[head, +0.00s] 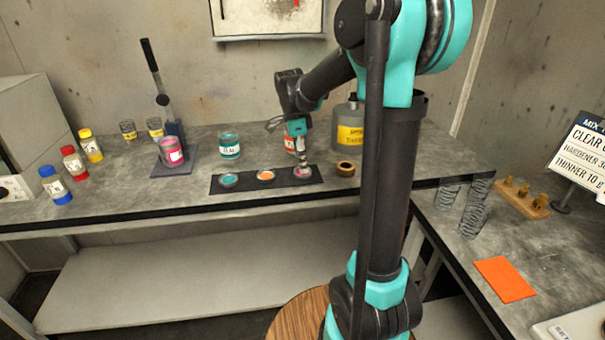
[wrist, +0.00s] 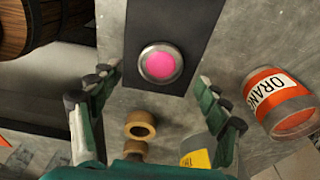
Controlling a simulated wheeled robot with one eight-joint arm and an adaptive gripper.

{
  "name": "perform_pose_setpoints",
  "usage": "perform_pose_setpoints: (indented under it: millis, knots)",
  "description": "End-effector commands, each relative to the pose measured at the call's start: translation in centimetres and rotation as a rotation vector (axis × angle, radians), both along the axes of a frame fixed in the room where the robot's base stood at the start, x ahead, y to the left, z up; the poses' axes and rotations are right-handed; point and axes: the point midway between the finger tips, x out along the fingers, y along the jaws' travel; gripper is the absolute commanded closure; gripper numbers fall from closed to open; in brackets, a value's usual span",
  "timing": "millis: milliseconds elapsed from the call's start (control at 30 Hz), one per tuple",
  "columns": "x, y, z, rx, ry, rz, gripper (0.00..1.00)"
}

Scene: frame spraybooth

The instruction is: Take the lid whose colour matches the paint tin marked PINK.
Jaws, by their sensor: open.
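The pink lid (head: 303,172), a silver-rimmed disc with a pink centre, lies at the right end of a dark mat (head: 247,182). It also shows in the wrist view (wrist: 160,63). My gripper (head: 300,160) is open above this lid, with its fingers spread to either side and nothing between them in the wrist view (wrist: 157,85). The orange lid (head: 265,175) and teal lid (head: 229,180) lie further left on the mat. A pink tin (head: 171,152) stands on a dark stand at left; its label is too small to read.
A teal tin (head: 230,146) stands behind the mat. The ORANGE tin (wrist: 280,100) stands close by, partly hidden behind my gripper in the head view. A brown tape roll (head: 345,169) sits right of the mat, before a grey can (head: 348,128). Several coloured bottles (head: 74,162) stand at left.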

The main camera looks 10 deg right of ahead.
Motion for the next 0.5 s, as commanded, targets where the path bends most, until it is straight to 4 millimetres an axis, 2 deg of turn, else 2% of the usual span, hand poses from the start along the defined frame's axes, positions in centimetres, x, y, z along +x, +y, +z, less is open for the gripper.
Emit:
perform_pose_setpoints:
  millis: [100, 200, 500]
  knots:
    - [0.2, -0.2, -1.8, 0.0, 0.0, -0.001, 0.24]
    - [0.1, -0.3, -2.7, 0.0, 0.0, 0.0, 0.24]
    - [0.1, -0.3, -3.0, 0.0, 0.0, 0.0, 0.25]
